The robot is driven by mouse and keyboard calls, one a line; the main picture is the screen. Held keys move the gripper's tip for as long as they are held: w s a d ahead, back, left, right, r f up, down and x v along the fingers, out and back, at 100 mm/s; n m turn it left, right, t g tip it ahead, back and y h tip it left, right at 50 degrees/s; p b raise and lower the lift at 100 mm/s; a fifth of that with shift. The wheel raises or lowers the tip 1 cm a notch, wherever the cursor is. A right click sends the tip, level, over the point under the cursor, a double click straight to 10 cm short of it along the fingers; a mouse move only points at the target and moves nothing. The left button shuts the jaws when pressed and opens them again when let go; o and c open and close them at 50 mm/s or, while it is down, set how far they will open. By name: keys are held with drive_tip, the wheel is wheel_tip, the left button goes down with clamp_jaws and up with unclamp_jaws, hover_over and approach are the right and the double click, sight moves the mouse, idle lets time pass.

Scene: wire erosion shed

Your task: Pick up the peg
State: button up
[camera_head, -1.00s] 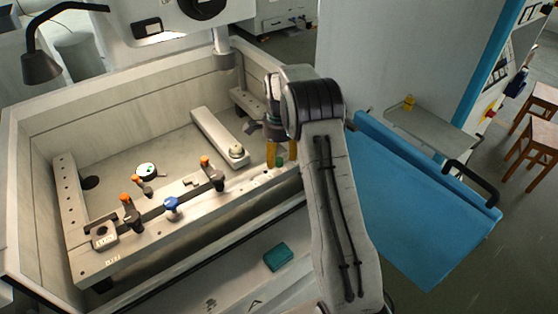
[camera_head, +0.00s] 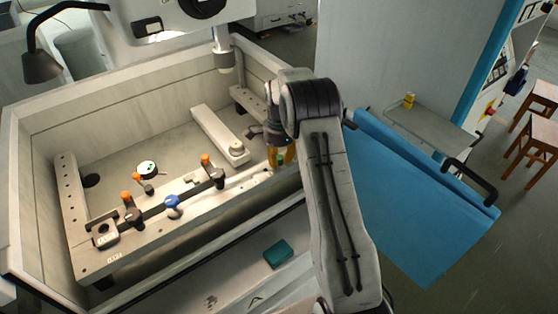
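My gripper (camera_head: 281,157) points down at the right end of the pale slotted bar (camera_head: 148,232), which runs along the front of the tank. Its two yellow fingers stand on either side of a small green piece (camera_head: 282,158), which may be the peg. Most of that piece is hidden by the fingers. I cannot tell whether the fingers touch it or are closed on it. No other thing in view is clearly a peg.
The bar carries orange-topped clamps (camera_head: 206,161), a blue knob (camera_head: 171,203) and a small block (camera_head: 105,235). A round dial (camera_head: 147,169) lies on the tank floor. A machine head (camera_head: 222,57) hangs behind.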

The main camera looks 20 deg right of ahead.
drive_tip(key=c, duration=0.3)
